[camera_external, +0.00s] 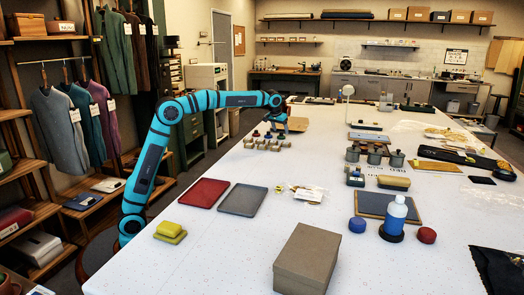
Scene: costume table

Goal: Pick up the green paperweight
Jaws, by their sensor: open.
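My arm reaches over the left far part of the white table (240,215). My gripper (277,122) points down, open, close above a cluster of small dark knob-like pieces (268,137). The pieces stand behind a row of small tan blocks (262,146). I cannot make out for certain which small piece is the green paperweight; the gripper and the small size hide their colours. I see nothing clearly held between the fingers. Whether the fingers touch a piece cannot be told.
A red tray (204,193) and a grey tray (243,200) lie in front of the cluster. A cardboard box (306,258), yellow sponge-like blocks (171,229) and a blue bottle (396,213) are nearer. Grey pots (375,155) stand to the right.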

